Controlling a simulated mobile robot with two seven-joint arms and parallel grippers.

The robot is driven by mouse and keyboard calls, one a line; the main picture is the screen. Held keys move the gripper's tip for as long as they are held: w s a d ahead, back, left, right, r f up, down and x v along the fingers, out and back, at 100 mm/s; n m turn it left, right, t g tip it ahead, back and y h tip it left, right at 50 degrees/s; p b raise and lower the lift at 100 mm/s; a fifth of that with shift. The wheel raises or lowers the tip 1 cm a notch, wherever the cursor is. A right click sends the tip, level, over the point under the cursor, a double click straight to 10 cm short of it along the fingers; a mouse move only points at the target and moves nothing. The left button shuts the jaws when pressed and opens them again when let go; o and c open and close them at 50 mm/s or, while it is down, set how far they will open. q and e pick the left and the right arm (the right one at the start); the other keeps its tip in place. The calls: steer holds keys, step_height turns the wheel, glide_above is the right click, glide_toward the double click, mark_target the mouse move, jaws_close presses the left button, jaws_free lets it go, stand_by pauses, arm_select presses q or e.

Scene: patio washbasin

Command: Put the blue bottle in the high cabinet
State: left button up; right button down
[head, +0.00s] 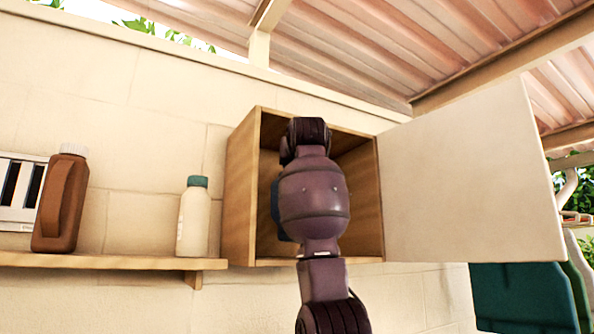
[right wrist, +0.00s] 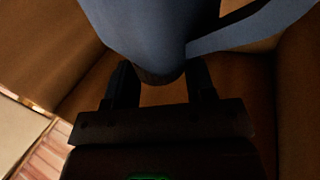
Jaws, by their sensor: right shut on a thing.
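The high cabinet (head: 240,190) is an open wooden box on the wall in the head view, with its pale door (head: 465,175) swung wide to the right. My right arm reaches into its opening and hides much of the inside. A dark blue sliver of the blue bottle (head: 276,210) shows left of the arm, within the opening. In the right wrist view, the blue bottle (right wrist: 155,30) with its handle fills the top, with brown cabinet walls around it. My right gripper (right wrist: 161,82) is shut on the bottle's dark end. My left gripper is in neither view.
A wooden shelf (head: 100,261) left of the cabinet holds a brown jug (head: 62,205) and a white bottle with a green cap (head: 194,220). Teal and green things (head: 525,298) stand below the open door at the lower right. A slatted roof is overhead.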

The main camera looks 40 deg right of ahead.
steer(key=shift+w+d, duration=0.2)
steer(key=shift+w, duration=0.05)
steer(key=shift+f, duration=1.85)
steer(key=shift+c, duration=2.4)
jaws_free()
steer(key=b+v, duration=0.3)
steer(key=v, duration=0.9)
